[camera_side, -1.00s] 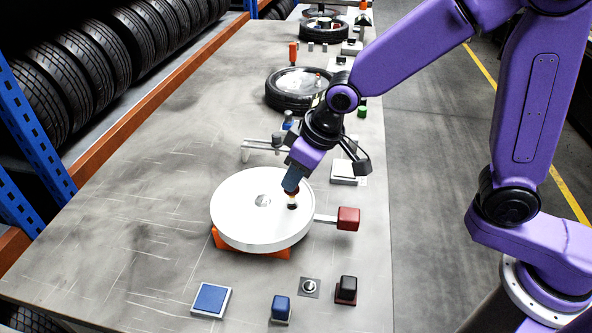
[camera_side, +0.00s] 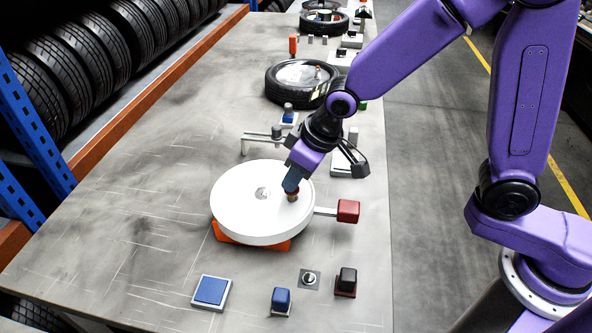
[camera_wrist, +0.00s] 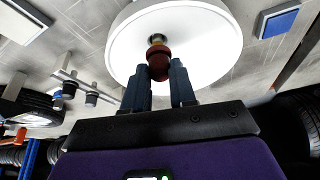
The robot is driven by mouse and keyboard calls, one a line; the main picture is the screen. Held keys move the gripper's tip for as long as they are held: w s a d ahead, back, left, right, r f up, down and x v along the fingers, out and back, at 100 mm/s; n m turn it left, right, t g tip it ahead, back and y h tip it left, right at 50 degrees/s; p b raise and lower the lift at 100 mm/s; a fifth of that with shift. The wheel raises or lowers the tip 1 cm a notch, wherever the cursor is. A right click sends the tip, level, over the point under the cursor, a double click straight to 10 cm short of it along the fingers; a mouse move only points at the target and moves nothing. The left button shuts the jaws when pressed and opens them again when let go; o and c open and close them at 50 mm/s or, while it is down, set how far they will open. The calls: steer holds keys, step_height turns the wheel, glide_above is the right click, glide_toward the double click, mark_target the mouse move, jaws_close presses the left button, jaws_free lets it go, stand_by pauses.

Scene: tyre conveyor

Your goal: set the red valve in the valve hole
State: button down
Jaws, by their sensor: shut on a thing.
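A white round wheel disc (camera_side: 240,205) lies flat on an orange base (camera_side: 240,240). It also fills the top of the wrist view (camera_wrist: 215,40). My gripper (camera_side: 291,186) points down at the disc's right part. It is shut on the red valve (camera_wrist: 158,62), which shows between the two fingers in the wrist view. The valve's brass stem (camera_wrist: 156,41) points at the disc; it also shows just under the fingers in the side view (camera_side: 293,198). The stem covers the valve hole. I cannot tell whether its tip is inside the hole or just above it.
A red block on a bar (camera_side: 347,211) sticks out right of the disc. A grey bracket (camera_side: 262,138) and a tyre (camera_side: 299,82) are behind. The table's left is clear.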

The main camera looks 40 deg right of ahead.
steer(key=shift+f, duration=0.2)
steer(key=c, duration=0.8)
jaws_free()
steer(key=shift+c, duration=0.2)
steer(key=v, duration=1.7)
steer(key=s+d+f+n+g+h, duration=0.1)
steer(key=s+d+f+n+g, duration=0.1)
steer(key=s+d+f, duration=0.3)
steer(key=s+d+f+n+g, duration=0.1)
steer(key=s+d+f+n, duration=0.3)
steer(key=s+d, duration=0.6)
steer(key=s+f, duration=0.1)
steer(key=s, duration=0.2)
steer(key=shift+s+d+f+n+g+h, duration=0.3)
steer(key=shift+s+d+f+g+h, duration=0.05)
steer(key=shift+g+h, duration=0.05)
